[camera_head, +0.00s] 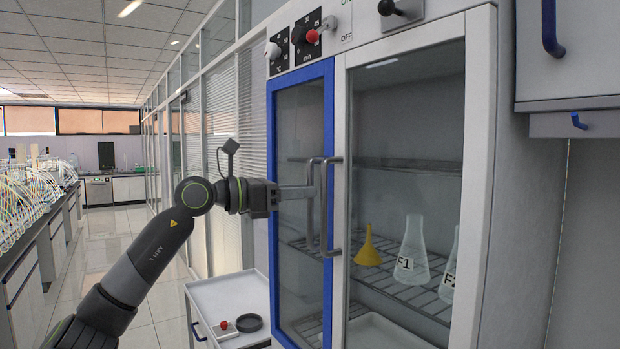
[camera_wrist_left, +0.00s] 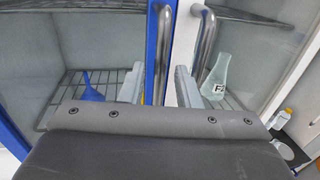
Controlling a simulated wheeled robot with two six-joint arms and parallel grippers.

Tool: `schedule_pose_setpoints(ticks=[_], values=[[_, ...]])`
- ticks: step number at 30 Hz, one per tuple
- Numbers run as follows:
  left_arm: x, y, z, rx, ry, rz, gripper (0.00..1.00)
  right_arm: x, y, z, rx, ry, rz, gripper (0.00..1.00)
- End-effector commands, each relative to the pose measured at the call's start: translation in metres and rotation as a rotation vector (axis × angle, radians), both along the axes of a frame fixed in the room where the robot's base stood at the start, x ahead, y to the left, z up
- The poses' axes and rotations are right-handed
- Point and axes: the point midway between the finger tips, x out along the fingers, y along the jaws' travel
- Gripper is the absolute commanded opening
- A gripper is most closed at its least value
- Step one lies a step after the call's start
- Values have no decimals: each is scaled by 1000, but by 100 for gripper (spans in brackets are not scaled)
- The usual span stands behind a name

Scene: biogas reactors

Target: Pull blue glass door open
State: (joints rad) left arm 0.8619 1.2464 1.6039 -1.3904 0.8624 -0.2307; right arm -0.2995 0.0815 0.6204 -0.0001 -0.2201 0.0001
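The blue glass door (camera_head: 300,95) is the narrow left door of the cabinet, with a blue frame and dark glass. It looks shut. Its vertical metal handle (camera_head: 310,215) is on its right edge. My left gripper (camera_head: 306,191) reaches this handle from the left. In the left wrist view the gripper (camera_wrist_left: 158,82) is open, one finger on each side of the blue door's handle (camera_wrist_left: 162,40). The fingers look apart from the bar, though exact contact is hard to tell. The white door's handle (camera_wrist_left: 205,42) lies just right of the right finger. My right gripper is not in view.
The white-framed glass door (camera_head: 480,120) adjoins on the right, its handle (camera_head: 328,240) very close. Behind it are a yellow funnel (camera_head: 368,248) and flasks (camera_head: 412,250). A white cart (camera_head: 215,292) stands below my left arm. Open floor (camera_head: 120,240) lies left.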

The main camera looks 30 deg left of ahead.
Motion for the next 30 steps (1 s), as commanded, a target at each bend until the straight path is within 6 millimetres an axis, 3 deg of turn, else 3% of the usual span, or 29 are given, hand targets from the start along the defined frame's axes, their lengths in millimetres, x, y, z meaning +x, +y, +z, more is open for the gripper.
schedule_pose_setpoints(ticks=[7,19,26,30], values=[[18,-12,2,-1,0,-1,30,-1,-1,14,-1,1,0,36],[22,-14,0,-1,1,0,30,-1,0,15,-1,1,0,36],[22,-14,0,-1,1,0,0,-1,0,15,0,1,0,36],[22,-14,0,-1,1,1,0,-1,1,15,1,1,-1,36]])
